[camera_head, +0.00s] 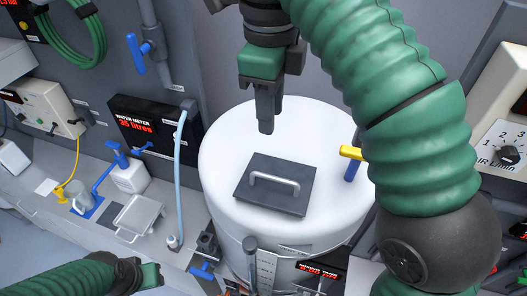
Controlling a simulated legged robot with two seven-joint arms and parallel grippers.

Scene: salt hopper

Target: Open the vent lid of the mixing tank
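The mixing tank (230,150) is a white upright cylinder in the middle. Its vent lid (250,200) is a dark grey square plate lying flat on the tank top, and looks closed. A light metal bar handle (274,181) arches over the lid. My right gripper (266,126) points down just behind the lid in the picture, apart from the handle. Its fingers overlap from this angle, so their opening is unclear. My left gripper (150,276) is low at the bottom left, far from the lid, seen partly, and its fingers are not clear.
A yellow-handled blue valve (351,154) stands at the tank's right side, near my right arm. A water meter (140,125), pale blue hose (179,180), white pump bottle (130,177) and metal tray (138,215) are on the left. A dial panel (505,150) is at the right.

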